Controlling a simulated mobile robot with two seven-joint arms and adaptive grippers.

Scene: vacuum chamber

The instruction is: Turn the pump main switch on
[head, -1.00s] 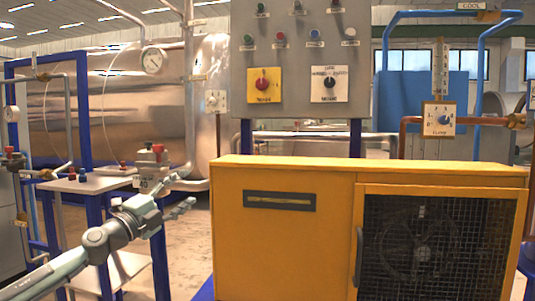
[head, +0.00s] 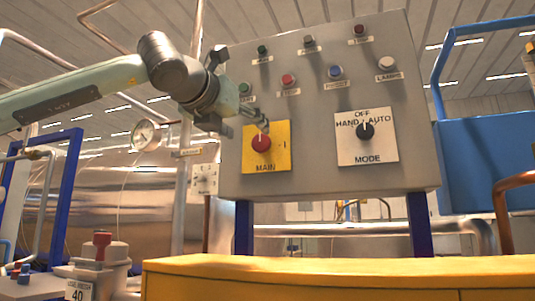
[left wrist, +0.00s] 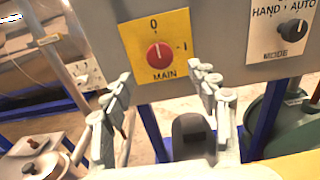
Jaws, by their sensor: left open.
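The pump main switch (head: 262,142) is a round red knob on a yellow plate marked MAIN, low on the left of the grey control panel. In the left wrist view the switch (left wrist: 158,54) has a pale mark at its top, towards the 0; the I is to its right. My left gripper (head: 246,118) is in front of the plate's upper left. In the left wrist view the gripper (left wrist: 163,80) is open and empty, its fingers on either side below the knob. I see no contact with the knob. My right gripper is not in view.
The MODE knob (head: 364,130) is black on a white plate to the right. Several small buttons and lamps sit above, including a red button (head: 288,80). A yellow cabinet (head: 340,268) stands below the panel. A pressure gauge (head: 146,135) is at the left.

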